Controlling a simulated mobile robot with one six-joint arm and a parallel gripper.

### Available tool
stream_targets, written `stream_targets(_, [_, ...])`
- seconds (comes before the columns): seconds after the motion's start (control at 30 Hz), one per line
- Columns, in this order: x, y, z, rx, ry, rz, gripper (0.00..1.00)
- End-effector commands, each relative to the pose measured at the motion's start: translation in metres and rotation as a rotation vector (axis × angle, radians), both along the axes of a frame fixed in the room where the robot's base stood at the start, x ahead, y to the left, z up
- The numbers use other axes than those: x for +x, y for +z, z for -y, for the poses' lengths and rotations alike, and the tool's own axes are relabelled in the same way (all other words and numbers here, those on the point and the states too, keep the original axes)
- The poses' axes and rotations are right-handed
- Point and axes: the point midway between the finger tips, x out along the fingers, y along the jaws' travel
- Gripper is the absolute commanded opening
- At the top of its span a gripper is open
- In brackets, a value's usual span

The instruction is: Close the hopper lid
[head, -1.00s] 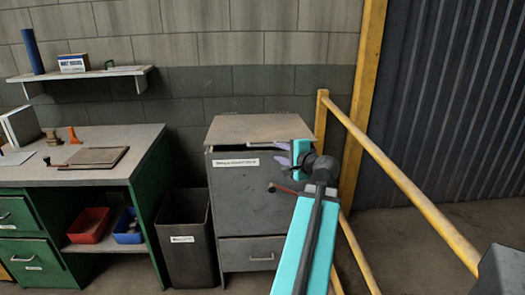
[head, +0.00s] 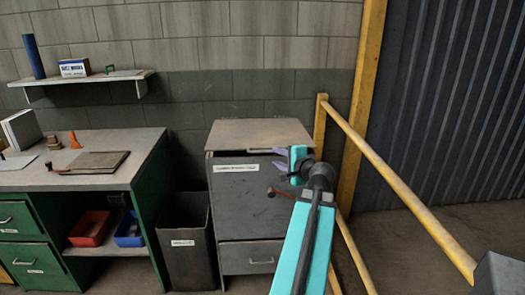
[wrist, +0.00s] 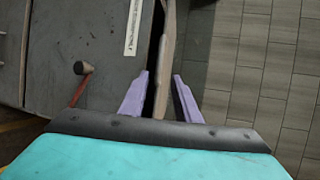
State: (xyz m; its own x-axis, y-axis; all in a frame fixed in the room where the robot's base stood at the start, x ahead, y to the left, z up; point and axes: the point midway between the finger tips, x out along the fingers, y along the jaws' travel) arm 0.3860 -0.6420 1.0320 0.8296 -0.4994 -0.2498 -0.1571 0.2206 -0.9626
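The hopper is a dark grey metal box (head: 236,190) with a white label strip on its front. Its tan, flat lid (head: 258,132) lies over the top, almost level, with a dark gap under its front edge. In the wrist view, the lid edge (wrist: 168,60) shows as a tan strip with that gap beside the hopper front (wrist: 85,50). My gripper (head: 279,158) is at the lid's front right edge. In the wrist view its lavender fingers (wrist: 160,85) are apart, one on each side of the lid edge. Contact with the lid cannot be told.
A red lever with a dark knob (wrist: 82,68) sticks out of the hopper front near my gripper. A yellow railing (head: 400,185) runs along the right. A dark bin (head: 185,240) and a green workbench (head: 148,215) stand left of the hopper.

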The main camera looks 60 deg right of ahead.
Motion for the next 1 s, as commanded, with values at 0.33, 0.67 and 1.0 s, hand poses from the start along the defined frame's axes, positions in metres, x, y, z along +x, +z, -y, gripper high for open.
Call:
stream_targets(0.33, [0.011, -0.001, 0.006, 0.002, 0.0, -0.001, 0.3])
stream_targets(0.67, [0.044, -0.013, 0.027, 0.002, 0.0, -0.002, 0.3])
stream_targets(1.0, [0.077, -0.023, 0.046, 0.001, 0.001, -0.001, 0.3])
